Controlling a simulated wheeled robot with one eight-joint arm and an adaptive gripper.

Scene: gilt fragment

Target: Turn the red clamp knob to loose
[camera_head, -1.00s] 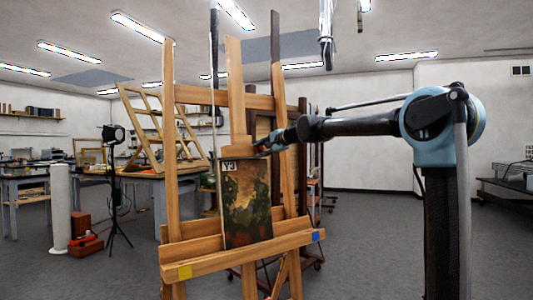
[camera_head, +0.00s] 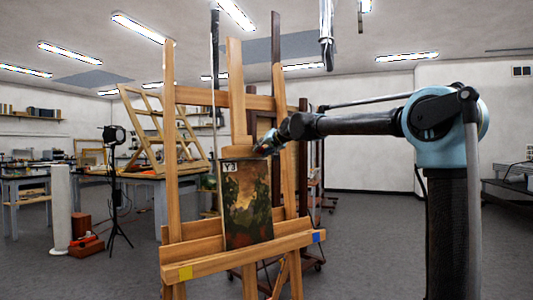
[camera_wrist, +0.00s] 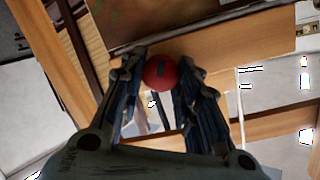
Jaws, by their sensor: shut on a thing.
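The red clamp knob (camera_wrist: 160,72) is a round red ball with a dark mark on its face, in the upper middle of the wrist view. My gripper (camera_wrist: 159,75) has its two dark fingers on either side of it, shut on it. In the head view my gripper (camera_head: 264,150) is at the top right corner of the painting, by the easel's upper clamp, and hides the knob there. The wooden easel (camera_head: 169,130) stands upright and holds a dark painting (camera_head: 246,205) labelled Y3.
The easel's lower ledge (camera_head: 240,256) carries a yellow and a blue mark. Behind it stand a work table (camera_head: 140,185) with a wooden frame, a black lamp on a stand (camera_head: 114,180) and a white cylinder (camera_head: 61,205). The floor at right is mostly clear.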

